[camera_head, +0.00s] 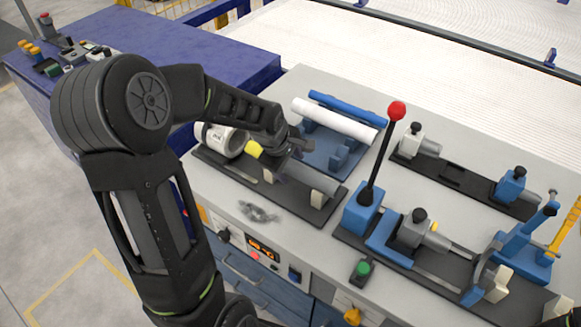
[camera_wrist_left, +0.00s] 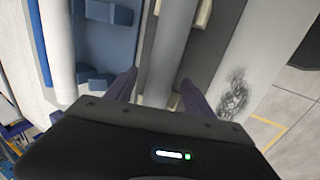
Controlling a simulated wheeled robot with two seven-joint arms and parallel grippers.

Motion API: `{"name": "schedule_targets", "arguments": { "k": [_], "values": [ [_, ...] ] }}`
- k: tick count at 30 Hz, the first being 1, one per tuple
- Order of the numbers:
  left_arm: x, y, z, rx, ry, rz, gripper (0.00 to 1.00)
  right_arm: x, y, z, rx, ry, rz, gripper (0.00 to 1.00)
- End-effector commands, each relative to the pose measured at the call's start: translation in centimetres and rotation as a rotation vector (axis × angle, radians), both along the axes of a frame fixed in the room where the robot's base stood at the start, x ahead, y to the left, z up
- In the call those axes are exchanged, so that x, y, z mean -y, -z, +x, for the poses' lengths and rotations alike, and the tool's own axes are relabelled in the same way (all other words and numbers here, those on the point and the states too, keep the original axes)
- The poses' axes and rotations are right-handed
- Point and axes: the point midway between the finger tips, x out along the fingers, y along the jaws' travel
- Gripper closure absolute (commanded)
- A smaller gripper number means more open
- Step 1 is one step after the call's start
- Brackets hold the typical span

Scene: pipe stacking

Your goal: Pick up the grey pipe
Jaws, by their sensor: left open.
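The grey pipe (camera_head: 312,177) lies across cream supports on a dark base plate near the middle of the bench in the head view. Its left part is hidden behind my left gripper (camera_head: 291,157). In the left wrist view the grey pipe (camera_wrist_left: 169,45) runs down between the two dark fingers of my left gripper (camera_wrist_left: 158,90). The fingers are spread apart, one on each side of the pipe, with nothing clamped. I cannot tell exactly how far above the pipe the fingertips are.
A white pipe (camera_head: 334,121) and a blue pipe (camera_head: 346,108) lie on a blue rack (camera_head: 318,158) just behind. A white cylindrical fixture (camera_head: 221,139) stands left. A red-knobbed lever (camera_head: 382,150) and clamp fixtures stand right.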

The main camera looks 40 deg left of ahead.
Motion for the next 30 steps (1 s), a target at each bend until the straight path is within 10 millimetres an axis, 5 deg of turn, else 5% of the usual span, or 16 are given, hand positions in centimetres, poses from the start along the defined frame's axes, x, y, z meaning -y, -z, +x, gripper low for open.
{"name": "schedule_targets", "arguments": {
  "k": [5, 27, 30],
  "values": [
    [0.00, -0.01, -0.01, 0.000, 0.000, 0.000, 0.38, 0.01, 0.01, 0.00, 0.000, 0.000, 0.000, 0.64],
    [0.00, -0.01, -0.01, 0.000, 0.000, 0.000, 0.99, 0.01, 0.01, 0.00, 0.000, 0.000, 0.000, 0.64],
    [0.00, -0.01, -0.01, 0.000, 0.000, 0.000, 1.00, 0.01, 0.01, 0.00, 0.000, 0.000, 0.000, 0.64]
  ]
}}
